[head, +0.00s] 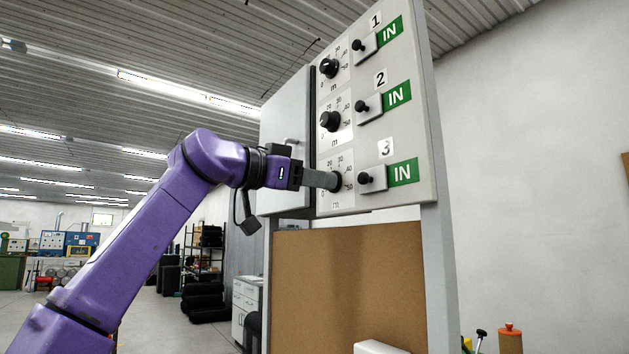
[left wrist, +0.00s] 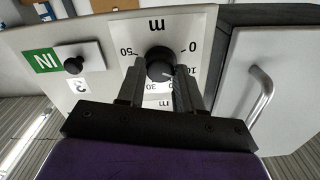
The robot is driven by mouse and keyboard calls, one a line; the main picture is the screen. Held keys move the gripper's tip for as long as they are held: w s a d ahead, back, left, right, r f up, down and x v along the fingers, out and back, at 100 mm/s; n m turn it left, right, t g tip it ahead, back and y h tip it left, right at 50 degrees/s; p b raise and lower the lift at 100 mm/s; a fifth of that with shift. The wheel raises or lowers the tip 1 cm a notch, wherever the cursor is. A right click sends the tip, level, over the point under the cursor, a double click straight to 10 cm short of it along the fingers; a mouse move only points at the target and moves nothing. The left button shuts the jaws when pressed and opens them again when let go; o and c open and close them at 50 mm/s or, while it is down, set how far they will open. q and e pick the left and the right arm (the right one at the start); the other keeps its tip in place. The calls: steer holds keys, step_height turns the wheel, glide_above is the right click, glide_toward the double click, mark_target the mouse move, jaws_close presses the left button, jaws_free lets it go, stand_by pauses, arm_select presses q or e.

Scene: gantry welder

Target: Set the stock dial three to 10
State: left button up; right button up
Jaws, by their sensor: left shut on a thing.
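Stock dial three (head: 337,201) is the lowest of the dials on the grey panel in the head view. My left gripper (head: 331,181) reaches it from the left and covers most of its knob. In the left wrist view the picture is upside down, and the black knob (left wrist: 158,62) sits between the two fingers of my left gripper (left wrist: 160,76), which are shut on it. The scale reads from 0 to 50. A pale mark on the knob seems to face the 10 side, but it is small. My right gripper is not in view.
Dials one (head: 329,67) and two (head: 330,121) sit above on the same panel (head: 410,130). Small black levers stand beside green IN labels (head: 403,171) to the right. A cabinet door with a handle (left wrist: 261,94) is next to dial three.

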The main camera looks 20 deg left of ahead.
arm_select(q)
steer(key=shift+n, duration=0.4)
steer(key=o, duration=1)
steer(key=shift+o, duration=0.2)
steer(key=b+v, duration=0.4)
steer(key=v, duration=0.6)
steer(key=shift+s+a, duration=0.15)
